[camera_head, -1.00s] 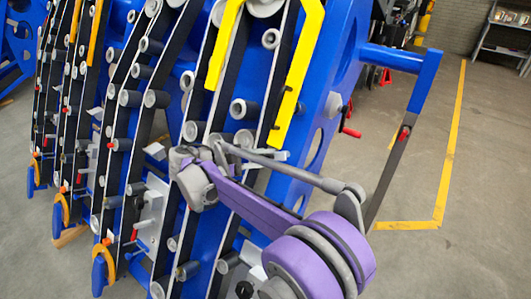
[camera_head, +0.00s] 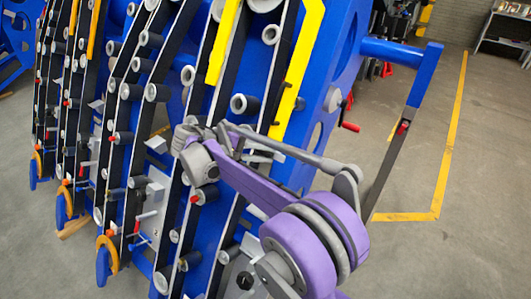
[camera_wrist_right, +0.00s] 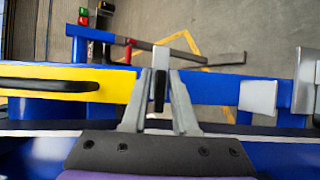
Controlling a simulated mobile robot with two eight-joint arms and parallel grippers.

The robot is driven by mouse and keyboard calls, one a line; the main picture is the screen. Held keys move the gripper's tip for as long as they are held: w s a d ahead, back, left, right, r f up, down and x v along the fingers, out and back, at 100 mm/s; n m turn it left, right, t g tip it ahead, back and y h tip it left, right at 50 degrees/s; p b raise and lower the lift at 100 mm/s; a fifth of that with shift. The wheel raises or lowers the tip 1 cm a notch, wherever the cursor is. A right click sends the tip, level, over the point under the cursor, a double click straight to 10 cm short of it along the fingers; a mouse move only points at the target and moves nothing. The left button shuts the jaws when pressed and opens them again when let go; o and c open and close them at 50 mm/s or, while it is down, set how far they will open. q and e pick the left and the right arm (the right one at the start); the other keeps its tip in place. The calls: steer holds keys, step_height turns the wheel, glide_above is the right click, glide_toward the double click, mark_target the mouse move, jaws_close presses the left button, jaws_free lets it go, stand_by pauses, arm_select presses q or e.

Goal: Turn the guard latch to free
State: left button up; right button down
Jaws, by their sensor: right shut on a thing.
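The yellow guard (camera_head: 303,55) runs down the right side of the blue chassis in the head view, and its end also shows in the wrist view (camera_wrist_right: 105,84). My right gripper (camera_wrist_right: 161,78) is at that end of the guard. Its two grey fingers are shut on a small dark latch lever (camera_wrist_right: 159,92), which stands lengthwise between them. In the head view the right gripper (camera_head: 262,152) is small and partly hidden by my purple and grey arm. The latch cannot be made out clearly there, nor how far it is turned. My left gripper is not in view.
A blue bracket arm (camera_head: 396,52) with a dark bar and red knob (camera_head: 403,127) sticks out to the right. A red-handled crank (camera_head: 350,126) is near the guard. Rollers and belts fill the left. Open floor with a yellow line (camera_head: 453,130) lies right.

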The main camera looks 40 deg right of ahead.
steer(key=c, duration=0.9)
jaws_free()
steer(key=v, duration=1.1)
steer(key=shift+s, duration=0.1)
